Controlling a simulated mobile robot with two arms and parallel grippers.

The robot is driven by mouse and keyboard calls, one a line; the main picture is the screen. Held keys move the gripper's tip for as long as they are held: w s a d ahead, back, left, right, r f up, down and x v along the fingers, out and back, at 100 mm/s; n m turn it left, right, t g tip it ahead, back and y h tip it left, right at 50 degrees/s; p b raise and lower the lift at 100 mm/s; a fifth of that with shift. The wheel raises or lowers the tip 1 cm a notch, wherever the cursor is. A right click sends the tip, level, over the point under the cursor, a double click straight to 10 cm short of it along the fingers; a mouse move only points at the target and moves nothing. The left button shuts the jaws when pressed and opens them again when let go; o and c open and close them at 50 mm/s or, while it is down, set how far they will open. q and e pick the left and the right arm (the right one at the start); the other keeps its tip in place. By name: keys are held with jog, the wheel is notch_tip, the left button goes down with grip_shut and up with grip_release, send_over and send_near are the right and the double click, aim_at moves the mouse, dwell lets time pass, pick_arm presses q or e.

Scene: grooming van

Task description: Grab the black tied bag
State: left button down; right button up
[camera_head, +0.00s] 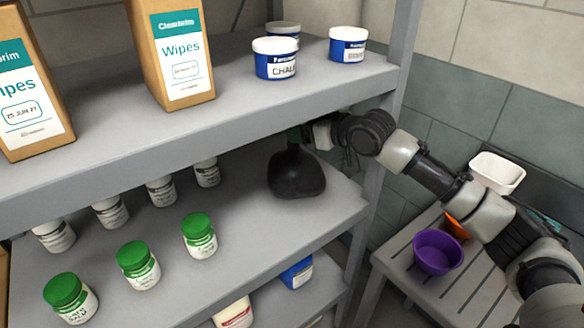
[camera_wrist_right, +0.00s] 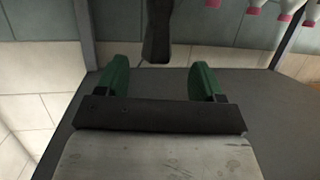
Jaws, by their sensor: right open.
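The black tied bag (camera_head: 296,174) stands on the middle shelf (camera_head: 240,245), near its right end, with its narrow neck pointing up. My right arm reaches in from the right, and my right gripper (camera_head: 304,132) is beside the top of the bag, just under the upper shelf; its fingers are mostly hidden there. In the right wrist view the two green fingers of my right gripper (camera_wrist_right: 158,84) are spread apart with nothing between them. A dark narrow piece, apparently the bag's neck (camera_wrist_right: 157,30), shows just beyond the fingertips, roughly centred. My left gripper is not in view.
The upper shelf (camera_head: 240,105) hangs close over the bag and holds wipes boxes (camera_head: 180,55) and blue tubs (camera_head: 275,60). Green-capped jars (camera_head: 198,236) and other jars stand left of the bag. A shelf post (camera_head: 368,200) is at right, beside a bench with a purple bowl (camera_head: 438,252).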

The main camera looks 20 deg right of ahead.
aim_at(287, 145)
jog(key=shift+w+a+f, duration=0.1)
jog(key=shift+w+a, duration=0.1)
jog(key=shift+w, duration=0.05)
jog(key=shift+w+a, duration=0.1)
jog(key=shift+w, duration=0.25)
jog(key=p+x, duration=0.2)
jog(key=x, duration=0.2)
jog(key=shift+w+f, duration=0.1)
jog(key=shift+w, duration=0.05)
jog(key=shift+w+f, duration=0.15)
jog(key=shift+w, duration=0.05)
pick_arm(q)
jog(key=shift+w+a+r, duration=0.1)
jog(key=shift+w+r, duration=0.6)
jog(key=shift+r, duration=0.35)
pick_arm(e)
jog(key=shift+c, duration=0.3)
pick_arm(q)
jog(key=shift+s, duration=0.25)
pick_arm(e)
grip_shut()
